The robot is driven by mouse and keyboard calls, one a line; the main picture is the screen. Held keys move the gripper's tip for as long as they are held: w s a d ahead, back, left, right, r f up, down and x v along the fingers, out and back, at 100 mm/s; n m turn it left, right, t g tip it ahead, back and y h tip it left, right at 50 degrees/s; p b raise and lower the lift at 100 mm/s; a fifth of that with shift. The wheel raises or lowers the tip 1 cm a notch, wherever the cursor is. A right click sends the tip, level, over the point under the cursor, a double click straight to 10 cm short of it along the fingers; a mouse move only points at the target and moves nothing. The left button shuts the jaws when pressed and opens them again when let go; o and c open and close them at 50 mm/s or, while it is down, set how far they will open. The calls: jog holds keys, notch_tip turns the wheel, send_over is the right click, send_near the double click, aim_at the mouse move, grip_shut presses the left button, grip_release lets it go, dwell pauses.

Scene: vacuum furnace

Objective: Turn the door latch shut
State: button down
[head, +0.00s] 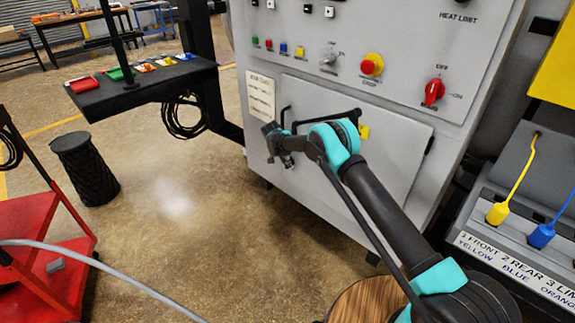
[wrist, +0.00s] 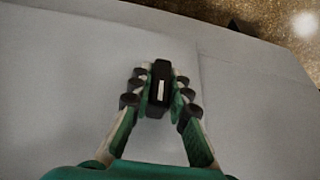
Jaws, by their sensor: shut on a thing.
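The door latch is a small black piece with a pale stripe (wrist: 158,92), in the middle of the wrist view. My gripper (wrist: 160,97) has its teal and pale fingers on both sides of the latch, shut on it. In the head view my gripper (head: 275,143) is at the left edge of the grey furnace door (head: 392,160). The door lies about flush with the cabinet front. The latch is mostly hidden by the gripper there, so its exact angle is unclear.
A black handle bar (head: 335,116) crosses the door's upper part behind my arm. Above are a red emergency button (head: 371,64) and a red rotary switch (head: 434,92). A black shelf (head: 145,84) juts out at left.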

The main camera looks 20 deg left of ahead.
jog(key=c, duration=1.4)
grip_release()
jog(key=shift+c, duration=0.2)
